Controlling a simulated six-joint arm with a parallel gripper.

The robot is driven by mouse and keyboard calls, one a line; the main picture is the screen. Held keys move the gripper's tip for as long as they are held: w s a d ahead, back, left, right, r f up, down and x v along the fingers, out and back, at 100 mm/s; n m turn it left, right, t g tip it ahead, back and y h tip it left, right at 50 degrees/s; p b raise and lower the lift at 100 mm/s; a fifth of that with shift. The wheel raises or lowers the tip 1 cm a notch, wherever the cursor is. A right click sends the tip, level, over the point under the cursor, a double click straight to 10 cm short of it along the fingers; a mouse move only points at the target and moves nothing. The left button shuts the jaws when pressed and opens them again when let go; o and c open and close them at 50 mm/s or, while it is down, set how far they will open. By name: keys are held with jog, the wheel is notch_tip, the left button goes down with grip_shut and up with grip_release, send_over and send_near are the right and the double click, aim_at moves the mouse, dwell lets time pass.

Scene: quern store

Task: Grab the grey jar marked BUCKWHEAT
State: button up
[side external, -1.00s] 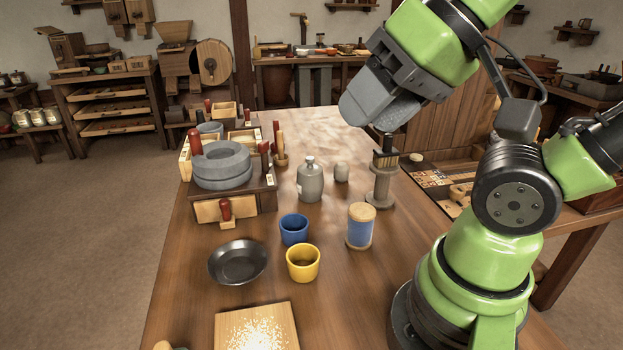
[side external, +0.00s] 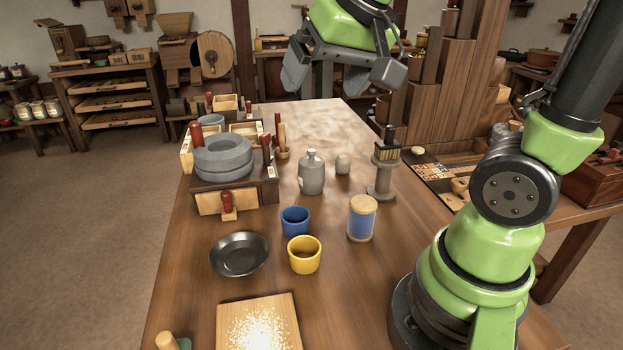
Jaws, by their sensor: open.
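A grey jar (side external: 311,176) with a narrow neck and small cap stands upright on the wooden table, right of the millstones. A pale label shows at its left edge, but its lettering cannot be read. My gripper (side external: 339,86) is open and empty, with its jaws spread left and right. It appears high in the picture, above the far part of the table and apart from the jar. Nothing covers the jar in this view.
A small grey pot (side external: 343,164) and a brush on a stand (side external: 383,178) are right of the jar. Millstones (side external: 223,157) are left. A blue cup (side external: 295,221), yellow cup (side external: 304,255), blue corked canister (side external: 361,219) and dark pan (side external: 239,254) stand in front. The table's far end (side external: 325,112) is clear.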

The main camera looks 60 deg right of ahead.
jog(key=w+d+f+m+g+h, duration=0.1)
jog(key=w+d+f, duration=0.3)
jog(key=w+d, duration=0.15)
jog(key=m+g+h, duration=0.2)
send_over(311, 155)
jog(key=s, duration=0.1)
jog(key=f, duration=0.7)
jog(key=a+f, duration=0.1)
jog(key=f, duration=0.3)
jog(key=shift+s+f, duration=0.2)
jog(key=shift+f, duration=0.1)
jog(key=x, duration=0.4)
jog(key=shift+d+f, duration=0.1)
jog(key=shift+f, duration=0.15)
jog(key=x, duration=0.5)
jog(key=shift+a+f, duration=0.25)
jog(key=shift+f, duration=0.2)
jog(key=c, duration=1)
jog(key=shift+r, duration=0.1)
jog(key=shift+c, duration=0.4)
